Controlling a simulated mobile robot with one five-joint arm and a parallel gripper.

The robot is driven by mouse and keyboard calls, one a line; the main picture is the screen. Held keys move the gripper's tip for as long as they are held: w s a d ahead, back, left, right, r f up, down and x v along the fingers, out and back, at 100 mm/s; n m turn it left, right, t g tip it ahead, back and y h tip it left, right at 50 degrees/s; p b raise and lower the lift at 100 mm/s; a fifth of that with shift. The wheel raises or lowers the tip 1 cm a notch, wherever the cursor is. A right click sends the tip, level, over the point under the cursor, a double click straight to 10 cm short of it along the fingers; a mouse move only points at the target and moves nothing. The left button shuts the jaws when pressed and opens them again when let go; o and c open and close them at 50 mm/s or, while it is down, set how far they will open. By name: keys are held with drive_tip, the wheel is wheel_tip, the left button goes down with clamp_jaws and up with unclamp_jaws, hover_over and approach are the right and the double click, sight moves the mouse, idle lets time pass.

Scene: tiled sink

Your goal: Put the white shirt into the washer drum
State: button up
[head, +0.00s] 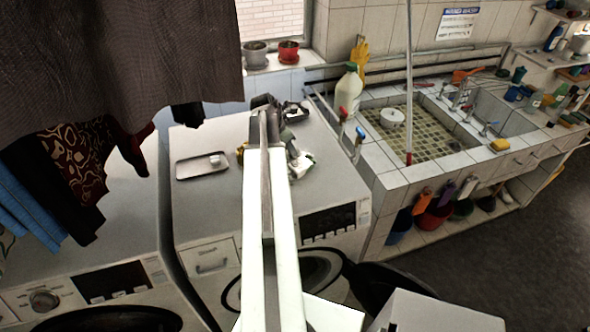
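My arm reaches away from me over the middle washer (215,225), and my gripper (265,103) is a dark shape at its far end, above the washer's back edge. Whether its fingers are open or shut is too small to tell. A small white crumpled thing (303,162) lies on the washer top just right of my arm; I cannot tell if it is the white shirt. No other clear shirt shows. The washer's round dark front opening (318,268) is partly hidden behind my arm, and its drum inside cannot be made out.
A tray (202,166) lies on the washer top, left of my arm. Dark clothes (120,50) hang at the upper left over another washer (100,285). A tiled sink (425,135) with a white bottle (348,92) stands at right. Grey floor (510,250) is clear at lower right.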

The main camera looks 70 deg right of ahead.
clamp_jaws()
idle(1.4)
